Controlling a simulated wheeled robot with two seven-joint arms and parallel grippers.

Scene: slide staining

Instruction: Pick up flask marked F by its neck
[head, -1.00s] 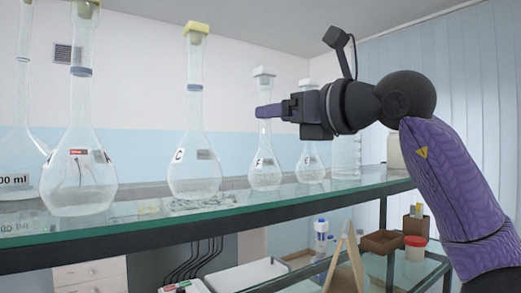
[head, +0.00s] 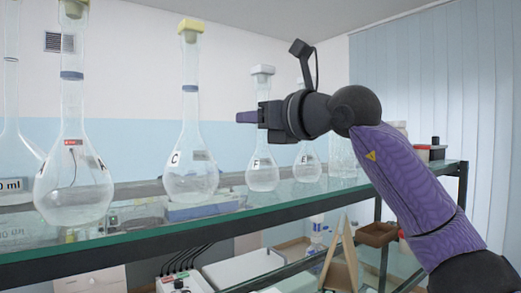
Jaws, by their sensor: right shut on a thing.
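The flask marked F (head: 262,175) is a clear round-bodied flask with a long neck and a pale stopper. It stands upright on the glass shelf (head: 290,200) between the flasks marked C (head: 190,178) and E (head: 307,168). My right gripper (head: 248,117) comes in from the right at mid-neck height and is shut on the neck of flask F. Its purple finger and black jaw block hide that part of the neck. I see no clear gap under the flask. My left gripper is not in view.
A large flask marked A (head: 74,190) stands at the left, with another flask (head: 12,150) cut by the edge. A clear beaker (head: 342,155) stands right of E, behind my arm. A lower shelf holds a wooden stand (head: 342,265) and a brown box (head: 376,234).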

